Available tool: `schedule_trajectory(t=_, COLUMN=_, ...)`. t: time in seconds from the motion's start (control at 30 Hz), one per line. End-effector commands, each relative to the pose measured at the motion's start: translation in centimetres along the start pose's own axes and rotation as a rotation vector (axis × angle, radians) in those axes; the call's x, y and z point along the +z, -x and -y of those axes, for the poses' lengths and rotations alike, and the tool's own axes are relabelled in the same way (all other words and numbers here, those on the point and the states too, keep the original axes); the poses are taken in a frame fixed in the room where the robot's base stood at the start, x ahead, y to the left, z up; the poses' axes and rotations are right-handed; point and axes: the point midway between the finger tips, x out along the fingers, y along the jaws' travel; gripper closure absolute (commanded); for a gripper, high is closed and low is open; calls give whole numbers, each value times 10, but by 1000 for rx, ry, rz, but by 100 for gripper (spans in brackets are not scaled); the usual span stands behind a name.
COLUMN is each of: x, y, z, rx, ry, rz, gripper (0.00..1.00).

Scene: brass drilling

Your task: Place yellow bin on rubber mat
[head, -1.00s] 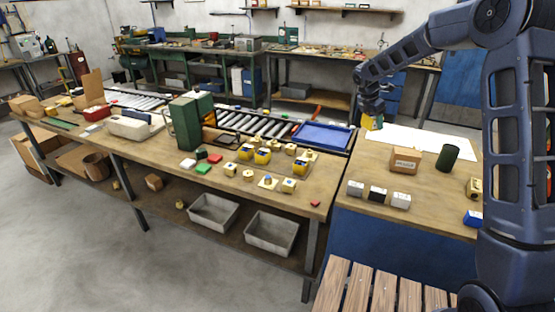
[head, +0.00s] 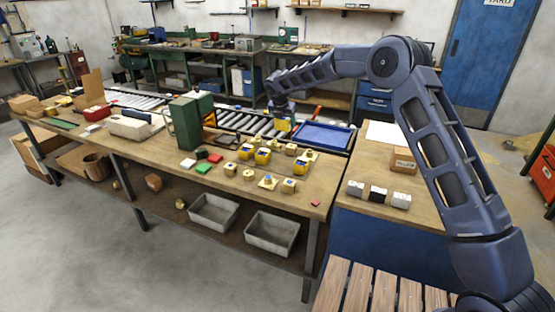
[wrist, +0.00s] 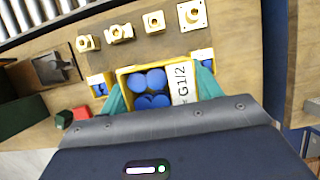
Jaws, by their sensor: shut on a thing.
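The yellow bin (wrist: 125,77) holds several blue round caps and carries a white G1/2 label. It sits between the teal fingers of my gripper (wrist: 161,92), which is shut on it. In the head view, my gripper (head: 281,116) holds the yellow bin (head: 283,125) in the air above the back of the long workbench, left of the blue tray. Two other yellow bins with blue contents stand on the bench below, one (head: 246,153) beside the other (head: 262,156).
Several brass fittings (head: 268,181) stand on the workbench (head: 225,181) around the standing bins. Red (head: 214,158) and green (head: 203,168) blocks lie to their left, near the tall green case (head: 186,124). The blue tray (head: 322,136) lies behind, beside the rollers (head: 235,120).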

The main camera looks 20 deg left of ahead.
Motion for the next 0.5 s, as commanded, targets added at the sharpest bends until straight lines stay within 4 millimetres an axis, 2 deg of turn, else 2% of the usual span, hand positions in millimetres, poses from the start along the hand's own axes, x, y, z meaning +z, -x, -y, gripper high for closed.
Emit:
schedule_trajectory(t=0.17, x=-9, y=-11, z=-9, rx=7, ry=17, rz=2, gripper=61)
schedule_trajectory(t=0.5, x=-36, y=-78, z=-8, rx=6, ry=18, rz=0, gripper=61)
